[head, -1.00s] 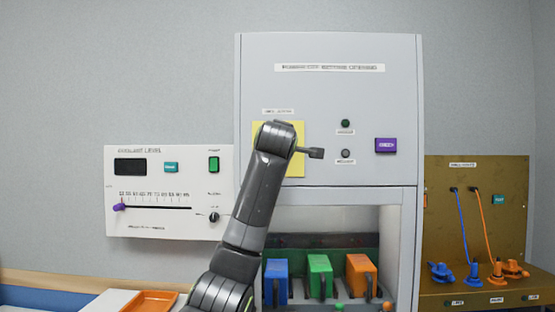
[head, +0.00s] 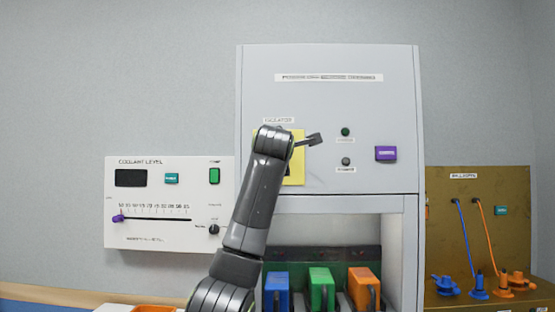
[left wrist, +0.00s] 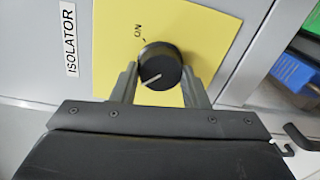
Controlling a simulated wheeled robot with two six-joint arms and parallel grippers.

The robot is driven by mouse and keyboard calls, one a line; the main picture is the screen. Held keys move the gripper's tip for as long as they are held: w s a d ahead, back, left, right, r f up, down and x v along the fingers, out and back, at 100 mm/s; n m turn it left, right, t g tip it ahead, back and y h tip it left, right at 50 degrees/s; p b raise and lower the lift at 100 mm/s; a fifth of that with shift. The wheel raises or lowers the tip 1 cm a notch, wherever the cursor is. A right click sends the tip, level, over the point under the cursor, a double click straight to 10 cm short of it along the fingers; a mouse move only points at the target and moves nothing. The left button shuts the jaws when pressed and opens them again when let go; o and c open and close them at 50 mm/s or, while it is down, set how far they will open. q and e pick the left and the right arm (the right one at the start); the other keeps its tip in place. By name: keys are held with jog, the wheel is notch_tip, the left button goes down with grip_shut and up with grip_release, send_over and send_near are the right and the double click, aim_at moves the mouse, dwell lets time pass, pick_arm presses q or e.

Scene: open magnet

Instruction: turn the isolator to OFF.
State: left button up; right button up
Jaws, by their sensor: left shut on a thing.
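The isolator knob (left wrist: 160,60) is a round black dial on a yellow plate (left wrist: 105,60) in the left wrist view. Its white pointer line runs toward the lower left of that view. The ON mark (left wrist: 138,30) is at the knob's upper left, and the pointer is not at it. No OFF mark shows. My left gripper (left wrist: 160,71) is shut on the knob, one finger on each side. In the head view the yellow plate (head: 294,175) shows on the grey cabinet, but my left arm hides the knob and fingers. My right gripper is not in view.
Two lamps (head: 345,132) and a purple button (head: 386,153) are right of the plate. A white coolant panel (head: 135,200) hangs at left. Blue, green and orange blocks (head: 321,290) stand below the cabinet. A brown panel (head: 515,235) with cables stands at right.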

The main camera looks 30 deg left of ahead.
pick_arm(q)
jog(key=shift+f, duration=0.1)
jog(key=o, duration=1)
jog(key=shift+s, duration=0.1)
jog(key=b+v, duration=0.5)
jog(key=v, duration=1.2)
jog(key=shift+d+b, duration=0.2)
jog(key=shift+b, duration=0.15)
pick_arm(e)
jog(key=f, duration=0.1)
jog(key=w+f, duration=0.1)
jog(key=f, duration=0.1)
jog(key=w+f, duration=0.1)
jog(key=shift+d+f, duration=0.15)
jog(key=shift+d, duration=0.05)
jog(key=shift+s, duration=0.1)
